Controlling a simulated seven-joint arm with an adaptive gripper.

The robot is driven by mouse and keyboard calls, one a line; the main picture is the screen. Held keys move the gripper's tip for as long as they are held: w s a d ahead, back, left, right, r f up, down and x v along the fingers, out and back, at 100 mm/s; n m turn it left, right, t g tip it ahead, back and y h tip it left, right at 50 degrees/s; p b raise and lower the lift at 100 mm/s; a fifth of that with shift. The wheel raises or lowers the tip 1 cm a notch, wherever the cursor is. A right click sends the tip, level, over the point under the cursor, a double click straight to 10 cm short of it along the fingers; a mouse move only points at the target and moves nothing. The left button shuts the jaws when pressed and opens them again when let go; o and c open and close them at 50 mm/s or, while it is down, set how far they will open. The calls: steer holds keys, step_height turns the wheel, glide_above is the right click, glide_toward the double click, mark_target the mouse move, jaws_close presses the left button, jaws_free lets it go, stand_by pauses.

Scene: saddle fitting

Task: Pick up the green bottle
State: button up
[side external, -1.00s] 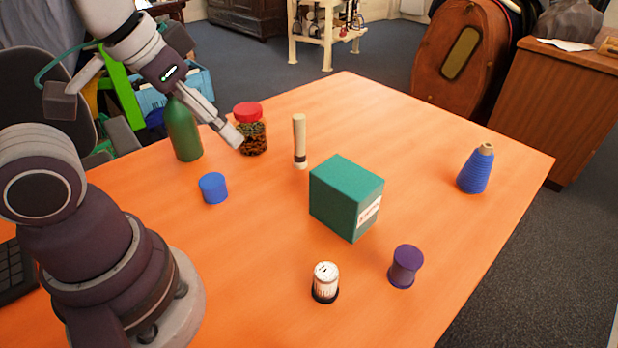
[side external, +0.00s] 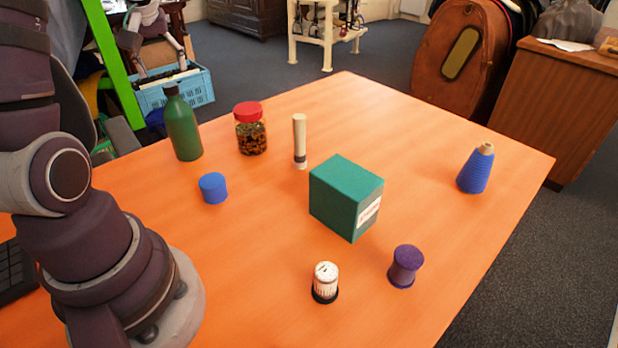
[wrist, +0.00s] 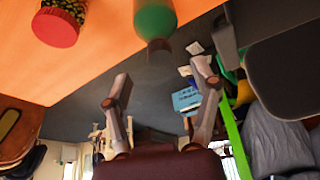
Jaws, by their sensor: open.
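The green bottle (side external: 183,128) stands upright at the far left of the orange table, with a dark cap on top. In the wrist view the bottle (wrist: 153,18) shows at the top middle, its cap end toward me. My gripper (side external: 162,69) is open and empty near the top left of the side view, just above the bottle's cap in the picture. In the wrist view its two fingers (wrist: 161,75) are spread apart, and the bottle lies beyond the gap between them. Nothing is between the fingers.
A jar with a red lid (side external: 250,128) stands right of the bottle. A blue cylinder (side external: 213,188) is in front of it. A pale stick (side external: 299,141) and a green box (side external: 345,197) stand further right. A blue crate (side external: 178,92) is behind the table.

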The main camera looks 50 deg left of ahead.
mark_target(169, 86)
steer(key=x, duration=0.6)
steer(key=shift+w+a+f, duration=0.15)
steer(key=shift+f, duration=0.15)
jaws_close()
